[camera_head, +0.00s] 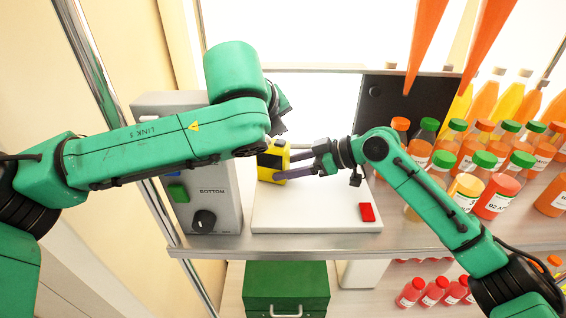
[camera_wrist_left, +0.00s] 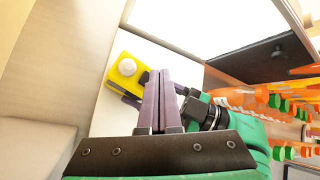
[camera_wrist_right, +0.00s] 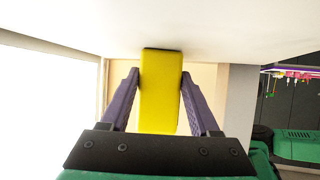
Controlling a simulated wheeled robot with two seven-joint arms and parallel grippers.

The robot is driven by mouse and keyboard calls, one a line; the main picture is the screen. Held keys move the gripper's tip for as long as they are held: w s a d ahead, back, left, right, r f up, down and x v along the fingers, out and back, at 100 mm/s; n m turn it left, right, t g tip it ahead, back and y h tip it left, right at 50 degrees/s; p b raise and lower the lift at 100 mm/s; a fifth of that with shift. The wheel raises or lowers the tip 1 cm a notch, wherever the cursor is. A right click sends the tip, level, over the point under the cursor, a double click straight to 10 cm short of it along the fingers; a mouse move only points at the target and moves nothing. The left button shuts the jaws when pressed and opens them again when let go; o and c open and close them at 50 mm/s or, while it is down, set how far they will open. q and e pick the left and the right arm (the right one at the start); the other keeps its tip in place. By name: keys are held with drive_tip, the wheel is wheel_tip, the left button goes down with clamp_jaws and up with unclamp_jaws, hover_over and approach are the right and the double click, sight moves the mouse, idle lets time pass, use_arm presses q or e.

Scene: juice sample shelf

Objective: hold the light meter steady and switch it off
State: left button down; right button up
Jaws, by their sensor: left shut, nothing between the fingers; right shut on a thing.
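The light meter (camera_head: 268,162) is a yellow block with dark parts, above the white board at the shelf's left. My right gripper (camera_head: 291,166) is shut on it from the right. In the right wrist view the yellow body (camera_wrist_right: 161,92) sits between both purple fingers. In the left wrist view the meter (camera_wrist_left: 126,68) shows a white dome. My left gripper (camera_wrist_left: 158,78) is shut and empty, its fingertips close beside the meter; I cannot tell whether they touch. In the head view my left arm hides those fingers. The meter's switch cannot be made out.
A grey box with a black knob (camera_head: 204,221) stands left of the white board (camera_head: 320,218). A red block (camera_head: 367,212) lies on the board. Several juice bottles (camera_head: 497,198) crowd the right side. A dark panel (camera_head: 385,101) stands behind. A green case (camera_head: 287,285) is below.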

use_arm(q)
wheel_tip(320, 180, up, 6)
idle(0.5)
use_arm(e)
drive_tip(key=o, duration=1.1)
drive_tip(key=shift+c, duration=0.2)
drive_tip(key=shift+d, duration=0.1)
